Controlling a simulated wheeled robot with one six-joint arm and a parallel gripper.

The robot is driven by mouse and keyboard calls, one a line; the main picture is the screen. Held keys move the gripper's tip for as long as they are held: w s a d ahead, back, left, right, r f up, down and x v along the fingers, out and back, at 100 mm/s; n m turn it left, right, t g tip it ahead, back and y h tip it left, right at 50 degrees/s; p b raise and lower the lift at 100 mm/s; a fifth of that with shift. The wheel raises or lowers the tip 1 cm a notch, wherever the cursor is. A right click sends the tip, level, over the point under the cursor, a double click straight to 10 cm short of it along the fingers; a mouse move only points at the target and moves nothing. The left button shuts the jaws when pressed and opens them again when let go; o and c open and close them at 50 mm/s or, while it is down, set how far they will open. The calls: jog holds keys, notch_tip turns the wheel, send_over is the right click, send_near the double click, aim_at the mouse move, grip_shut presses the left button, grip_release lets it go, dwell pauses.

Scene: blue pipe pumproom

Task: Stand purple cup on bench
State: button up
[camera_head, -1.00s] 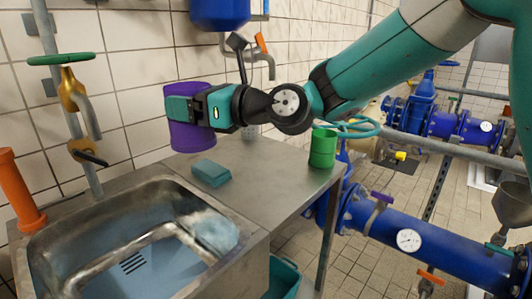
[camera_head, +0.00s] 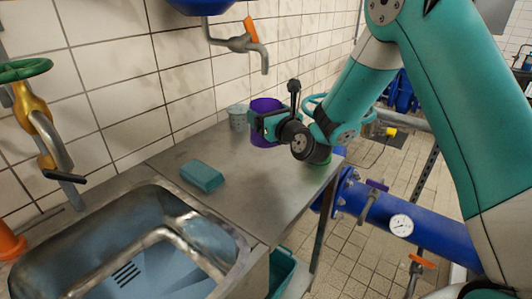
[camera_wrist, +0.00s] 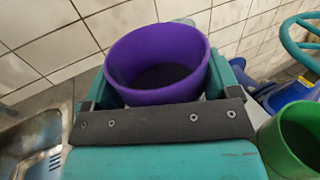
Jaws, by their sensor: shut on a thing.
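The purple cup (camera_head: 264,124) is held upright in my gripper (camera_head: 262,128), with its open mouth upward. In the wrist view the purple cup (camera_wrist: 158,62) sits between the two teal fingers of my gripper (camera_wrist: 165,85), and it looks empty. The steel bench (camera_head: 225,165) lies below, to the right of the sink. The cup is over the back part of the bench; whether its base touches the surface I cannot tell, as the gripper and arm partly cover it.
A green cup (camera_wrist: 293,138) stands close to the right of my gripper, mostly hidden behind my arm in the head view. A grey cup (camera_head: 238,117) stands just left of the purple cup. A teal sponge (camera_head: 202,176) lies near the sink (camera_head: 140,250). The bench front is clear.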

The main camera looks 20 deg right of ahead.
aim_at(267, 143)
notch_tip(267, 143, down, 9)
jog(key=b, duration=0.5)
jog(key=shift+r, duration=0.3)
